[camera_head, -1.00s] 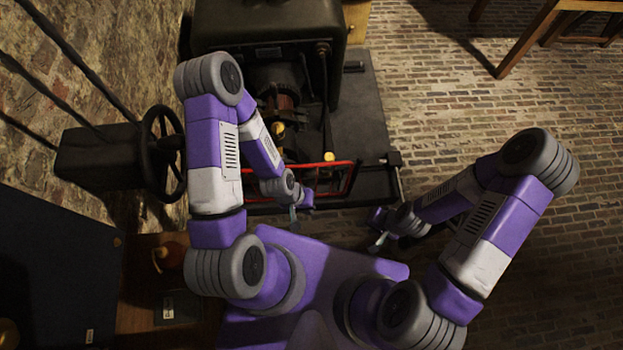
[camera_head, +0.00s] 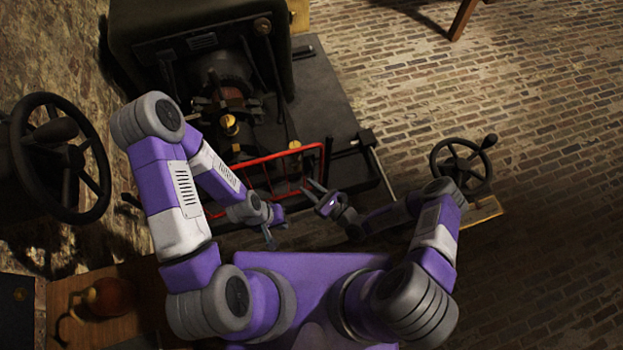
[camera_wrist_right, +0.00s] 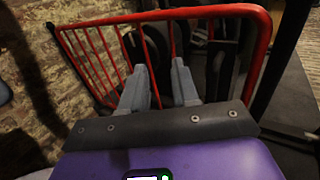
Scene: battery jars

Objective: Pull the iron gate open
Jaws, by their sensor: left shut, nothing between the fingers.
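The iron gate is a red barred frame (camera_head: 292,152) in front of the dark machine in the head view. In the right wrist view the red gate (camera_wrist_right: 258,50) spans the top, its thin bars running down at left. My right gripper (camera_head: 308,187) is open and empty, its fingers pointing at the gate's right part. In the wrist view its grey fingers (camera_wrist_right: 161,75) stand apart before the bars; I cannot tell whether they touch. My left gripper (camera_head: 268,236) is shut and empty, just in front of the gate's lower left side.
The dark machine (camera_head: 185,60) stands behind the gate on a dark base (camera_head: 325,95). A handwheel (camera_head: 60,155) is at left, another (camera_head: 463,160) at right near my right arm. A reddish-brown rounded object (camera_head: 110,297) sits on a wooden surface at lower left.

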